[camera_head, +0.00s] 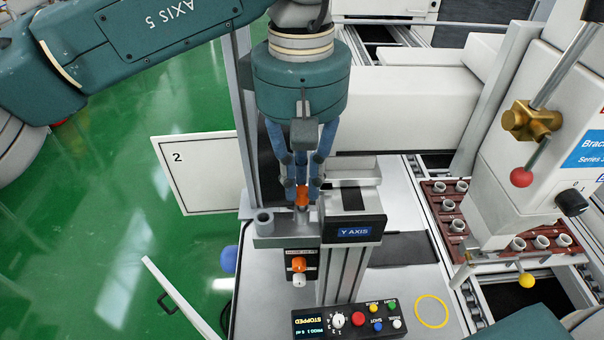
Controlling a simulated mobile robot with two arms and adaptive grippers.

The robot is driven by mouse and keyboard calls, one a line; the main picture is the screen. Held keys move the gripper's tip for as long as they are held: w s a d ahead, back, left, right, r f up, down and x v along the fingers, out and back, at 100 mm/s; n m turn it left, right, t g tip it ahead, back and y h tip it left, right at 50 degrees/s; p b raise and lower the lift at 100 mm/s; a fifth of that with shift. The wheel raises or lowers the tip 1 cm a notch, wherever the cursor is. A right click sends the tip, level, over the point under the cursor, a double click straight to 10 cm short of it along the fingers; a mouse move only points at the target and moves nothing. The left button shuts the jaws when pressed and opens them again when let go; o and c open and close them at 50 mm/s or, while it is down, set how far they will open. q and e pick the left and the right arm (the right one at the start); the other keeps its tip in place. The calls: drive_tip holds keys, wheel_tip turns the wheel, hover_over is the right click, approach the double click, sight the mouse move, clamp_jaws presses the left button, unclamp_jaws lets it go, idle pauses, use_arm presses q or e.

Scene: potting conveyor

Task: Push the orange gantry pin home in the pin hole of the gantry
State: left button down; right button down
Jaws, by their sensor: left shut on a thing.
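The orange gantry pin (302,197) is between the fingertips of my left gripper (302,188), which points down and is shut on it. The pin is upright at the grey bracket (285,239) on the gantry, beside the block labelled Y AXIS (354,232). The pin hole itself is hidden under the pin and fingers, so I cannot tell how deep the pin sits. A grey round socket (264,222) stands on the bracket left of the pin. My right gripper is not in view.
Below the bracket is a black plate with an orange knob (298,264) and a white knob. A control box (348,320) reading STOPPED lies in front. A white machine head with a red ball lever (521,177) and a brown pot tray (447,227) are at right.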

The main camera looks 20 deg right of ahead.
use_arm(q)
drive_tip(key=shift+f+b, duration=0.4)
drive_tip(key=shift+f, duration=0.2)
drive_tip(key=shift+r, duration=0.2)
drive_tip(key=shift+r+p, duration=1.1)
drive_tip(key=shift+r, duration=0.15)
drive_tip(key=shift+f+b, duration=1)
drive_tip(key=shift+f, duration=0.4)
idle(0.5)
drive_tip(key=c, duration=1.6)
unclamp_jaws()
drive_tip(key=shift+r, duration=0.1)
